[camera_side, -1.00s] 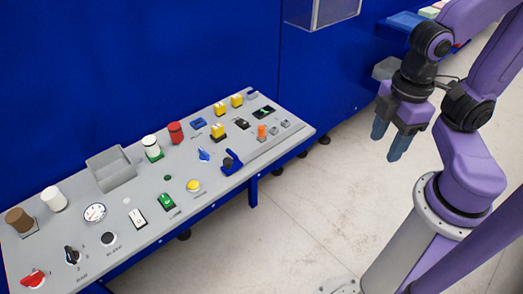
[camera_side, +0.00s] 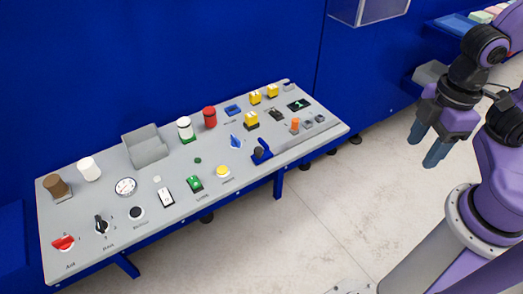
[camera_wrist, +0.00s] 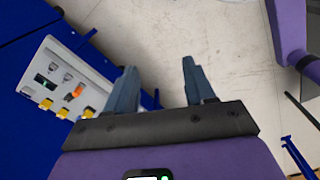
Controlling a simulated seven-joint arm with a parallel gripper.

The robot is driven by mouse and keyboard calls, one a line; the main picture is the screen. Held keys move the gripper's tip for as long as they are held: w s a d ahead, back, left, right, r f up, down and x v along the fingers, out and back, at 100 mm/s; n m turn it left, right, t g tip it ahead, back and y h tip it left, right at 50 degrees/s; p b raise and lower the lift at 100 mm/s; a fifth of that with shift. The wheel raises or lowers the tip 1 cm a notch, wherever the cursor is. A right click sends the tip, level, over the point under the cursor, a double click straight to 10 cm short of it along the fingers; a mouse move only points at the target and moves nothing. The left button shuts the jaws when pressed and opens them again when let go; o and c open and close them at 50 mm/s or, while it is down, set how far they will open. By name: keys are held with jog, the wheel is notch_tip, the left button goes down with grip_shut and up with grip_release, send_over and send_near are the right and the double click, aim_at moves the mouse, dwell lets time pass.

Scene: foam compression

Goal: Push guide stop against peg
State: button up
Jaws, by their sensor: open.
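My gripper (camera_side: 422,152) is open and empty, hanging over the floor to the right of the control panel, well apart from it. In the wrist view its two grey-blue fingers (camera_wrist: 158,66) are spread with bare floor between them. A dark blue angled piece with an upright knob (camera_side: 262,152), which looks like the guide stop, sits at the panel's front edge. An orange upright cylinder (camera_side: 296,124), possibly the peg, stands behind and right of it, apart from it. The cylinder also shows in the wrist view (camera_wrist: 77,91). Which part is the peg is not certain.
The grey sloped panel (camera_side: 75,215) carries several switches, knobs and buttons. Small grey blocks (camera_side: 314,122) stand right of the orange cylinder. A blue wall (camera_side: 160,60) rises behind, with a clear box (camera_side: 368,10) on it. The floor (camera_side: 330,215) in front is clear.

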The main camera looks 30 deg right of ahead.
dwell(0.3)
jog(key=shift+c, duration=1.4)
jog(key=m, duration=0.4)
send_over(259, 149)
notch_tip(259, 149, down, 4)
notch_tip(259, 149, down, 17)
jog(key=shift+a+r, duration=0.1)
